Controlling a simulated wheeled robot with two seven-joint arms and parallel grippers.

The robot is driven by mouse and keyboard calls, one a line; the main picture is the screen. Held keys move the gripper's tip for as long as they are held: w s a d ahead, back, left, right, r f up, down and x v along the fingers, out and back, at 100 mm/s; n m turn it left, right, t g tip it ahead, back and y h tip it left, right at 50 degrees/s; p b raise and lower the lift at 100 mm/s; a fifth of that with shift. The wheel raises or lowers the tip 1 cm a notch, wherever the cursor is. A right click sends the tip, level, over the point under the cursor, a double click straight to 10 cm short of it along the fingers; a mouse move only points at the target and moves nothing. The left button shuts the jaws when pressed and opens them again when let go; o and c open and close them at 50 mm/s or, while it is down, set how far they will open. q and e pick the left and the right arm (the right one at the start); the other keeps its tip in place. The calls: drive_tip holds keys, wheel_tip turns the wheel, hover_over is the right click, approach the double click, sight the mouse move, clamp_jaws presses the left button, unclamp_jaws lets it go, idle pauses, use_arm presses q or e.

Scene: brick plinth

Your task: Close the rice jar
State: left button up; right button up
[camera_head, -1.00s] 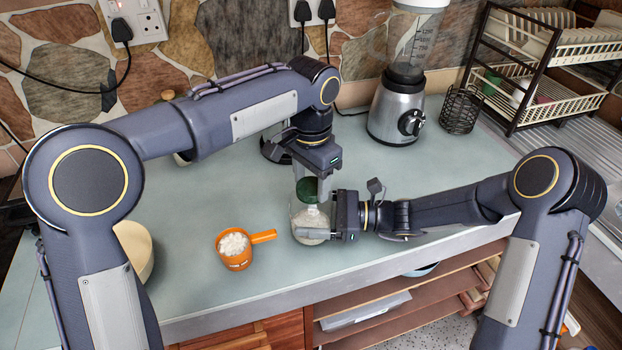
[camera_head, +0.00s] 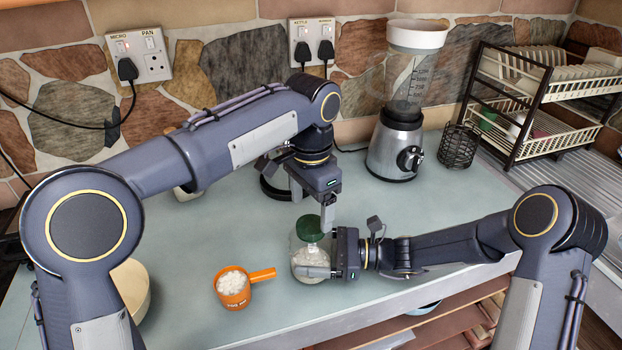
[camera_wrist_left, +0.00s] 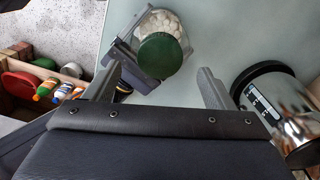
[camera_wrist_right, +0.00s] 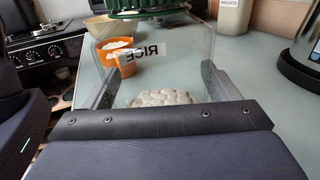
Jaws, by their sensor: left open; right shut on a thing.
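The clear rice jar (camera_head: 305,256) stands on the counter with white contents at its bottom. Its green lid (camera_head: 309,228) is at the jar mouth; I cannot tell whether it is fully seated. My right gripper (camera_head: 316,259) is shut on the jar's sides. The right wrist view shows the jar wall with a RICE label (camera_wrist_right: 139,57) between the fingers and the lid (camera_wrist_right: 147,8) above. My left gripper (camera_head: 316,212) is open and empty just above and behind the lid. In the left wrist view the lid (camera_wrist_left: 158,55) lies beyond the spread fingers, apart from them.
An orange mug of white pieces (camera_head: 233,290) stands left of the jar. A blender (camera_head: 397,145), a wire basket (camera_head: 459,145) and a dish rack (camera_head: 540,90) stand at the back right. A cream bowl (camera_head: 131,288) is partly hidden behind my left arm. The front edge is near the jar.

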use_arm(q)
wheel_tip(320, 180, up, 8)
idle(0.4)
use_arm(e)
drive_tip(key=o, duration=1.8)
use_arm(q)
drive_tip(key=shift+f+b, duration=0.6)
drive_tip(key=shift+b, duration=0.05)
use_arm(e)
drive_tip(key=d, duration=0.7)
drive_tip(key=shift+s+d, duration=0.3)
drive_tip(key=shift+d, duration=0.1)
use_arm(q)
drive_tip(key=shift+a, duration=0.15)
use_arm(e)
drive_tip(key=shift+s+r, duration=0.1)
